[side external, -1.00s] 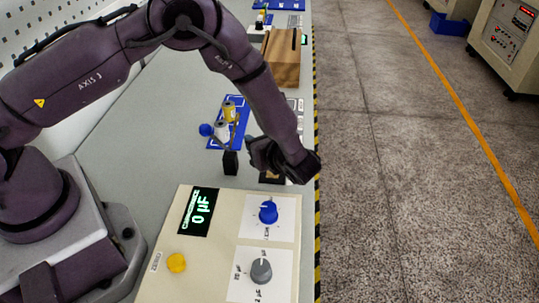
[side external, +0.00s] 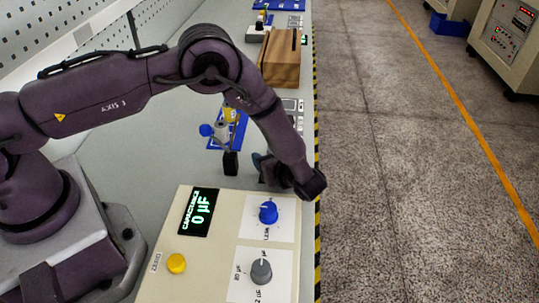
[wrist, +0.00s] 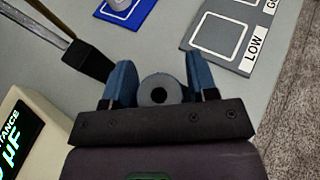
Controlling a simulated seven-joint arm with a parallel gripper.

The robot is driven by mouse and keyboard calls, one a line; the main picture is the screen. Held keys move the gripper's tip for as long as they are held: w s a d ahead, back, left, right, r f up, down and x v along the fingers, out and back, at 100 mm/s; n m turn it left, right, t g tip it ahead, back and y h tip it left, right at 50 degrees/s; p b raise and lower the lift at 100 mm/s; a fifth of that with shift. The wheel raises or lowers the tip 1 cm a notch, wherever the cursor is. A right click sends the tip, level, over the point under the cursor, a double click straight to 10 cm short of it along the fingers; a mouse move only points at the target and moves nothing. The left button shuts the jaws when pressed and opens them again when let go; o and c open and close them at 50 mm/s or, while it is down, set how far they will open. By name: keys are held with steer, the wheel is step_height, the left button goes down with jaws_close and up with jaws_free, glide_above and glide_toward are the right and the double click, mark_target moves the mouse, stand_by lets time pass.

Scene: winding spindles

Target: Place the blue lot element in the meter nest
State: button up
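My gripper (wrist: 160,87) points down just behind the meter box, with its two blue fingers apart. A grey round piece with a dark centre hole (wrist: 159,90) sits between the fingers in the wrist view. I cannot tell whether they press on it, or whether it is the lot element. The side view shows a round blue piece (side external: 207,130) at the blue mat's left edge, beside a pale cylinder (side external: 221,131) and a yellow one (side external: 230,114). The meter (side external: 170,222) reads 0 µF. My gripper hides the spot beneath it, so I cannot make out the nest.
A black block (side external: 231,163) stands left of my gripper; it also shows in the wrist view (wrist: 88,61). The blue mat (side external: 240,133) lies farther back. Grey marked plates (wrist: 232,35) lie along the right edge. A wooden block (side external: 279,60) stands behind.

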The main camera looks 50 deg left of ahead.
steer(key=shift+o, duration=0.6)
steer(key=shift+r, duration=0.1)
